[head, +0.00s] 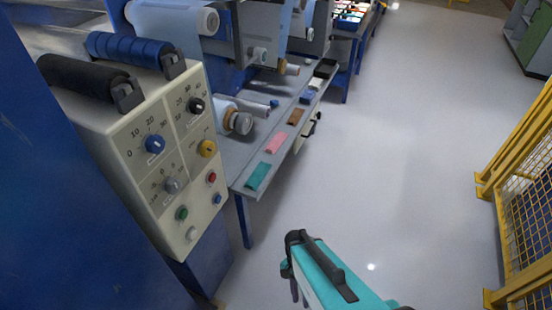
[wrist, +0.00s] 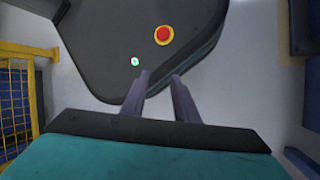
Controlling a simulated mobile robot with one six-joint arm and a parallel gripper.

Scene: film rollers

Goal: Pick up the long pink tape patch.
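The pink tape patch (head: 276,143) lies flat on the grey shelf (head: 251,149) along the machine, left of centre in the head view. It is a small rectangle between a teal patch (head: 258,176) on the near side and a brown patch (head: 295,116) on the far side. My gripper (wrist: 159,77) shows two dark fingers apart with nothing between them in the wrist view. In the head view my teal arm is at bottom centre, over the floor, right of the shelf and well apart from the patch. The wrist view does not show the patch.
A cream control panel (head: 165,150) with knobs stands at the left, close to the shelf. Rollers (head: 238,122) stick out over the shelf. A blue patch (head: 307,97) lies farther back. Yellow fencing (head: 520,180) is at the right. The floor (head: 400,150) between is clear.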

